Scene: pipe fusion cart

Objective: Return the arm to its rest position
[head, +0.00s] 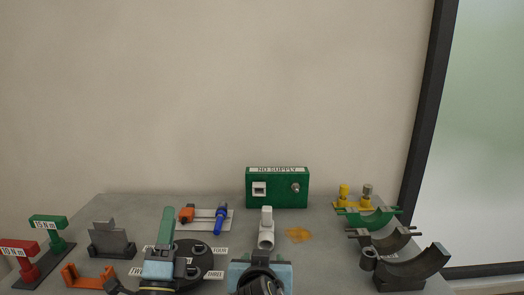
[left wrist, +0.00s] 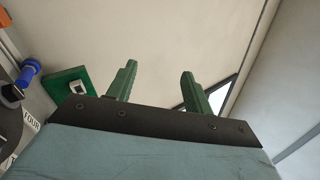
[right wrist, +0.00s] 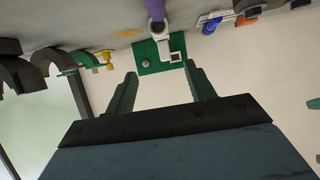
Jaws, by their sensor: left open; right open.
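My left gripper (head: 167,212) is in front of the cart top in the head view, its green fingers pointing away toward the wall. In the left wrist view its fingers (left wrist: 158,72) are apart with nothing between them.
The green supply box (head: 277,188) stands at the back. A dark round plate (head: 205,252) with number labels is beside the left gripper. Red and green torque stands (head: 48,222), an orange bracket (head: 85,278) and a grey block are left; curved clamps (head: 415,268) are right.

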